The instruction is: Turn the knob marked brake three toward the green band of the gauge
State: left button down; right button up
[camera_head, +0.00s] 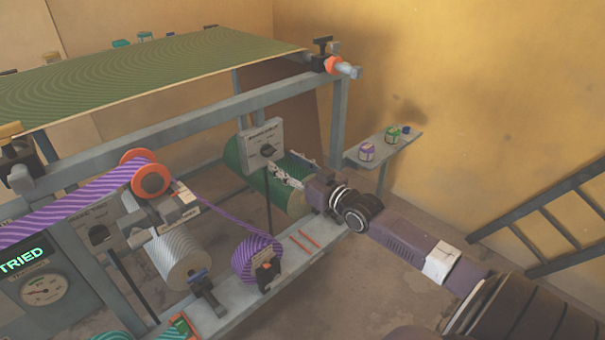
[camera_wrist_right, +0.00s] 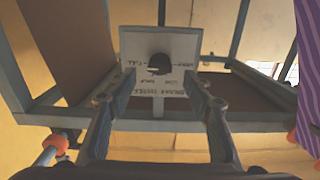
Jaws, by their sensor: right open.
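A pale plate (camera_head: 252,135) with a dark round knob (camera_head: 267,150) stands on a thin post beside the green roll. In the right wrist view the knob (camera_wrist_right: 159,64) sits between my finger lines, and the plate's lettering appears upside down; it seems to read brake three. My right gripper (camera_head: 284,169) is open, just below and right of the plate; its fingers (camera_wrist_right: 160,80) straddle the knob without visibly closing on it. A round gauge (camera_head: 42,289) is at the lower left; its green band is too small to make out. My left gripper is out of view.
A second plate with a dark knob (camera_head: 98,233) stands left. Purple striped web and roll (camera_head: 255,258), a grey roll (camera_head: 182,262) and frame bars crowd the area. A shelf (camera_head: 370,150) holds small jars; a ladder (camera_head: 550,220) leans at right.

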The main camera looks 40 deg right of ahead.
jog(key=s, duration=0.6)
jog(key=shift+s+d, duration=0.25)
dwell(0.3)
